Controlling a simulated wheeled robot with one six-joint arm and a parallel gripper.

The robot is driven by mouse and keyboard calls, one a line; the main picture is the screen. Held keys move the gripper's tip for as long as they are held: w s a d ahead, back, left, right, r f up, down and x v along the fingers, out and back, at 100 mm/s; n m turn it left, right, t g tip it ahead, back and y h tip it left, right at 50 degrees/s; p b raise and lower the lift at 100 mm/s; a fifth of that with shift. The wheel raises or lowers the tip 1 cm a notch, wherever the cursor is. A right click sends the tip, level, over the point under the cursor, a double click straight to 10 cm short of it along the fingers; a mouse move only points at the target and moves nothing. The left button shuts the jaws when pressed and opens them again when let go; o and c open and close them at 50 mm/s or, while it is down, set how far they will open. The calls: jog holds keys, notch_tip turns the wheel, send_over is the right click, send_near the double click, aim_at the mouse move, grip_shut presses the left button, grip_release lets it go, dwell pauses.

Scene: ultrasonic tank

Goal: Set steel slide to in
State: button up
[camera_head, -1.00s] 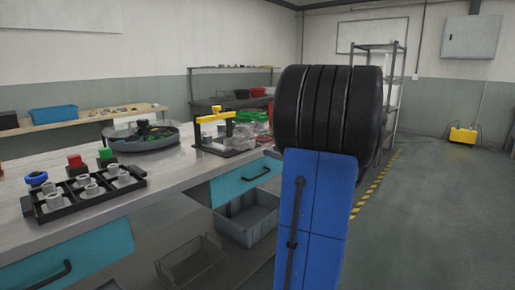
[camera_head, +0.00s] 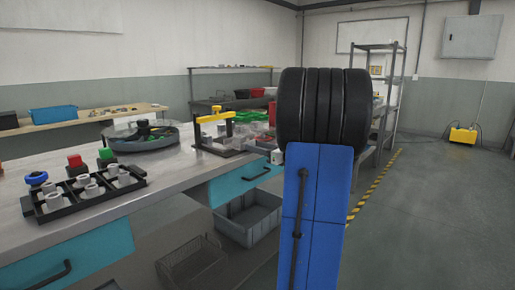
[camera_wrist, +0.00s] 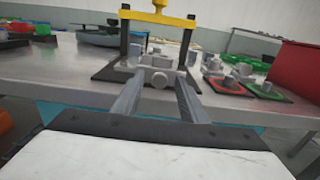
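In the wrist view, a grey metal block with a round knob at its front, seemingly the steel slide (camera_wrist: 160,79), sits on a dark base plate under a yellow-topped frame (camera_wrist: 157,15). My gripper (camera_wrist: 157,88) is open, its two grey fingers pointing at the block, one on each side of the knob. I cannot tell whether the fingers touch it. In the head view, the yellow-topped frame (camera_head: 216,117) stands on the bench near its front edge; the slide is too small to make out there, and my arm hides most of the gripper.
The bench (camera_head: 170,185) also bears a black tray with grey cylinders (camera_head: 85,208), red and green buttons (camera_head: 75,162) and a round dish (camera_head: 150,143). In the wrist view, small fixtures (camera_wrist: 260,88) and a red bin (camera_wrist: 298,68) stand to the right. Open floor lies right.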

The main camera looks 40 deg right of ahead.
aim_at(244, 143)
grip_shut()
jog(key=w, duration=0.7)
jog(key=shift+w+a, duration=0.3)
grip_release()
jog(key=shift+s, duration=0.1)
jog(key=s+d, duration=0.1)
jog(key=s, duration=1.6)
jog(key=shift+d, duration=0.2)
jog(key=shift+s, duration=0.1)
